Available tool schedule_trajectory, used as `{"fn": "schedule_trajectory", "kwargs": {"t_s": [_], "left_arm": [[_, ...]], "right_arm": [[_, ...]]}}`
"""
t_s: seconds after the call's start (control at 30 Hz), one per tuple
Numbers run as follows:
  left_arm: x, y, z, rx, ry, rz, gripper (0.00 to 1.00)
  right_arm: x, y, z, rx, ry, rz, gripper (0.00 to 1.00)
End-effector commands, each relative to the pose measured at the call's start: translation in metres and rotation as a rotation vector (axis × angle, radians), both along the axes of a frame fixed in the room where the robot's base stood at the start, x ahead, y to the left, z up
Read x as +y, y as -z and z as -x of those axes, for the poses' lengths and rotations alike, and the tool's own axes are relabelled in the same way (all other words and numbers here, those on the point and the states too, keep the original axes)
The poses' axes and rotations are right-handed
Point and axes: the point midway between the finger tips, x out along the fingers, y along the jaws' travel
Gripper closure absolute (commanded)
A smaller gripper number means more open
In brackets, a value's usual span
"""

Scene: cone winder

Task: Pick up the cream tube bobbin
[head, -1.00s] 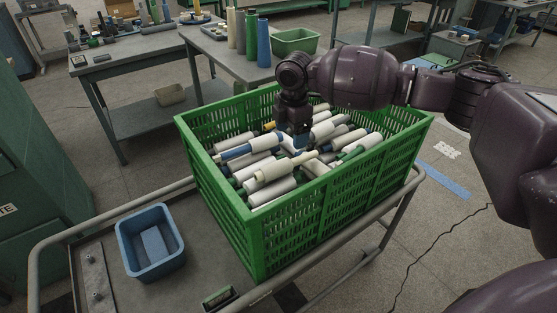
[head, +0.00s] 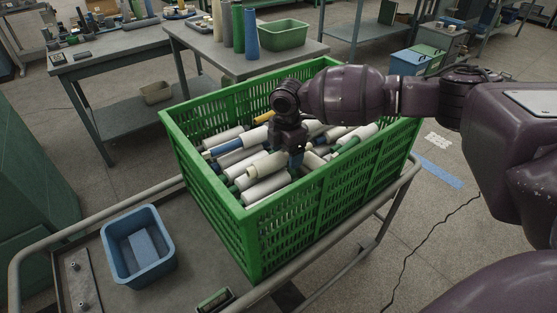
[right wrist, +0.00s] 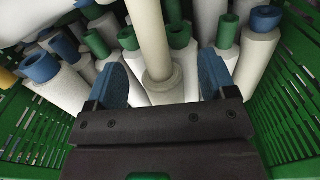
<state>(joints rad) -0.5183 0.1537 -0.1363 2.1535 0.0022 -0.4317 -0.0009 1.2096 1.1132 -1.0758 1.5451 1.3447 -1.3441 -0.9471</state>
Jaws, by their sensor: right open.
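The cream tube bobbin (head: 267,164) lies on top of the pile of bobbins in the green crate (head: 262,235). My right gripper (head: 296,160) points down into the crate and partly covers the bobbin. In the right wrist view, the cream tube (right wrist: 150,35) with its pale yarn body (right wrist: 161,82) runs between the two blue fingertips of my right gripper (right wrist: 163,80). The fingers are open, with gaps on both sides of the bobbin. My left gripper is not in view.
Several white bobbins with green (right wrist: 97,43) and blue (right wrist: 40,67) tube ends crowd around the fingers. The crate walls rise on both sides. A blue bin (head: 139,245) stands on the cart left of the crate. A bench (head: 215,55) stands behind.

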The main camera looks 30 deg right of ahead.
Motion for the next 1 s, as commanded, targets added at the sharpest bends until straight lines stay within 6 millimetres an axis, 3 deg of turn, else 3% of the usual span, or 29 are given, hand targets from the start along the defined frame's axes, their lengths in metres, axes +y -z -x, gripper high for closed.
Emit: {"fn": "schedule_trajectory", "kwargs": {"t_s": [0.1, 0.33, 0.7, 1.0], "left_arm": [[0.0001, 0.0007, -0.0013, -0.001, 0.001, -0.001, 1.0], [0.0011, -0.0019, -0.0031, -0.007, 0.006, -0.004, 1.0], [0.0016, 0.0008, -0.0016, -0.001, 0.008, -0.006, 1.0], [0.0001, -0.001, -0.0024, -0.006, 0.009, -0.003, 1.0]], "right_arm": [[0.0001, 0.0129, 0.0003, 0.003, 0.0, 0.0, 0.23], [0.0, 0.0107, -0.0003, -0.002, 0.0, 0.0, 0.24], [0.0001, 0.0109, -0.0003, -0.002, 0.0, 0.0, 0.78], [0.0001, 0.0051, -0.0006, -0.004, 0.0, 0.0, 0.78]]}}
